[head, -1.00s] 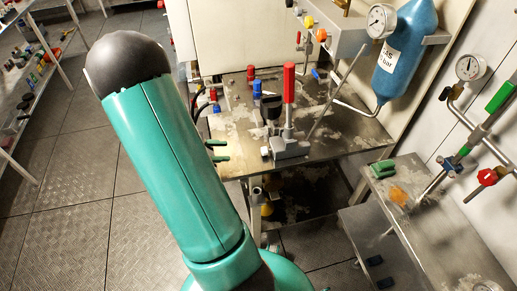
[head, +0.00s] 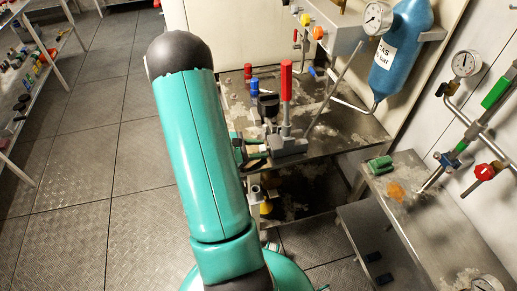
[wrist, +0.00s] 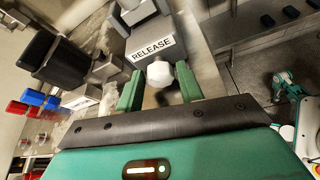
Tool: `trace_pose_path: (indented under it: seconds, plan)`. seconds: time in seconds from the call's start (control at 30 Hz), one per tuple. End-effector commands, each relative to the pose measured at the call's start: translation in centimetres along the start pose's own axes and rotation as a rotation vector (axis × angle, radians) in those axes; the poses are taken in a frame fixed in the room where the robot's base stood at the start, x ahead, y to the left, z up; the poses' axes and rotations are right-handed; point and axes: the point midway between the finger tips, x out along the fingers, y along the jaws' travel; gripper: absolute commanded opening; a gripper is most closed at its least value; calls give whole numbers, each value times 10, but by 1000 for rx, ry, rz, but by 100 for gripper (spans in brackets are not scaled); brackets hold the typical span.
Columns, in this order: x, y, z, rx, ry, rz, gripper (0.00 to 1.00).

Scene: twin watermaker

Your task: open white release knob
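The white release knob (wrist: 160,74) shows in the wrist view below a plate marked RELEASE, at the end of a grey clamp block. The block (head: 288,145) stands on the metal bench in the head view, with a red upright handle (head: 286,82) on it. My gripper (wrist: 159,82) is open, with one green finger on each side of the knob. The gaps beside the knob are narrow, and I cannot tell whether either finger touches it.
The bench (head: 345,135) carries a black part (head: 268,104) and red and blue fittings beside the block. A blue gas cylinder (head: 400,50) and a gauge are at the back right. A lower side table (head: 425,205) stands at right. Open floor lies left.

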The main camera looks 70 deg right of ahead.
Motion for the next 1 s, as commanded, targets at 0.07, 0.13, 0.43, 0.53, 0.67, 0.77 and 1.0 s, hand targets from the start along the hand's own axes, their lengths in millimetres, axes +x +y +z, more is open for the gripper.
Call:
trace_pose_path:
  seconds: [0.07, 0.13, 0.43, 0.53, 0.67, 0.77, 1.0]
  plan:
    - [4, 0, 0, 0, 0, 0, 37]
    - [4, 0, 0, 0, 0, 1, 37]
    - [4, 0, 0, 0, 0, 1, 14]
    - [4, 0, 0, 0, 0, 0, 5]
    - [4, 0, 0, -15, -1, -6, 5]
    - [4, 1, 0, -61, -3, -24, 5]
    - [4, 3, -1, -244, -3, -100, 5]
